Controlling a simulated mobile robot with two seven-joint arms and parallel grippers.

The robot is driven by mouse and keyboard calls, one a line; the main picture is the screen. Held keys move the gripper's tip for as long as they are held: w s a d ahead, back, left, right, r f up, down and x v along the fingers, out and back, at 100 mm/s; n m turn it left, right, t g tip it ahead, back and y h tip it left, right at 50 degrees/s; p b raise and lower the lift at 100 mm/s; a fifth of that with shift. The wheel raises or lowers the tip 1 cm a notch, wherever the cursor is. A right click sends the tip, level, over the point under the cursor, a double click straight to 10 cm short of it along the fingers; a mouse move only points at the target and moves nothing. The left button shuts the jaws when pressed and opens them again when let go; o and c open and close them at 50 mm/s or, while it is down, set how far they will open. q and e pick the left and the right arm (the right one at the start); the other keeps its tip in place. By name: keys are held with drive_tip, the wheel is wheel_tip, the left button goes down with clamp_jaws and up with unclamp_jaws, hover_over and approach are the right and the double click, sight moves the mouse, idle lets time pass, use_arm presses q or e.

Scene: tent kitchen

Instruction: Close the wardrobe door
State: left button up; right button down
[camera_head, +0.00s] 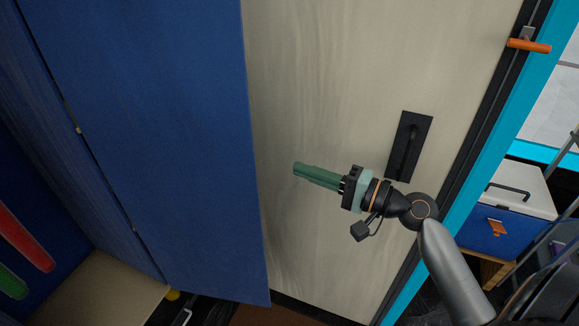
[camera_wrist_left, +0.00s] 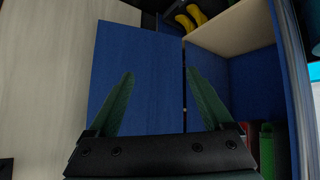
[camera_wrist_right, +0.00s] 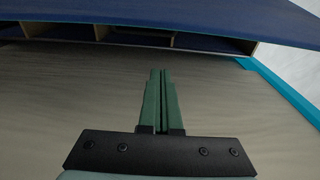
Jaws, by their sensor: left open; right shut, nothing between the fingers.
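The blue wardrobe door (camera_head: 165,130) stands open in the head view, its free edge toward the pale wood panel. The wardrobe's inside shows at lower left, with a pale board (camera_head: 100,290). In the left wrist view the blue door (camera_wrist_left: 145,70) is behind the fingers, and the open wardrobe interior (camera_wrist_left: 250,95) is to its right. My right gripper (camera_head: 296,168) is shut and empty, in front of the pale panel and right of the door's edge. My left gripper (camera_wrist_left: 160,74) is open and empty; it is outside the head view.
A pale wood door (camera_head: 330,60) with a black handle (camera_head: 408,147) is behind my right gripper, inside a turquoise frame (camera_head: 480,150). Red (camera_head: 22,238) and green (camera_head: 12,282) items are in the wardrobe. A blue-drawer cabinet (camera_head: 500,230) stands at right.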

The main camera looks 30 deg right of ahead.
drive_tip(key=p+x, duration=0.2)
drive_tip(key=x, duration=0.7)
drive_tip(key=s+a, duration=0.2)
drive_tip(key=s, duration=0.1)
drive_tip(key=shift+s+a, duration=0.1)
drive_tip(key=shift+a, duration=0.2)
